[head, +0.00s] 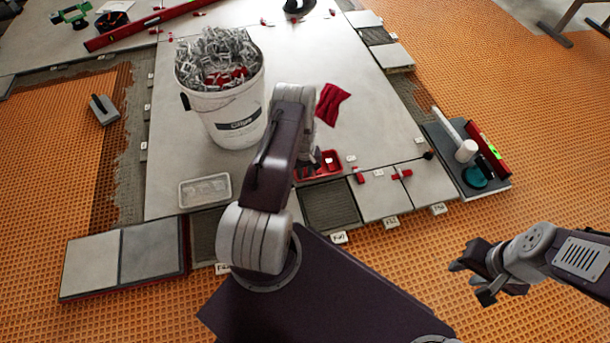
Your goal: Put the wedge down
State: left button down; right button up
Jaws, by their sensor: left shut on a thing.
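My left gripper (317,163) is low over the left part of a small red tray (336,173) on the pale tiles. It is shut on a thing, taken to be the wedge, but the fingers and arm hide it. Red pieces that look like wedges lie right of the tray, one by its corner (360,178) and one across a tile joint (402,174). My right gripper (472,282) is open and empty over the orange matting at the lower right.
A white bucket (237,121) full of clips stands left of my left arm. A red cloth (332,103) lies behind the red tray. A dark board (460,173) with tools is at right.

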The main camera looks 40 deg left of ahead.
pick_arm(q)
jog(key=shift+f, duration=0.2)
jog(key=c, duration=1.3)
grip_release()
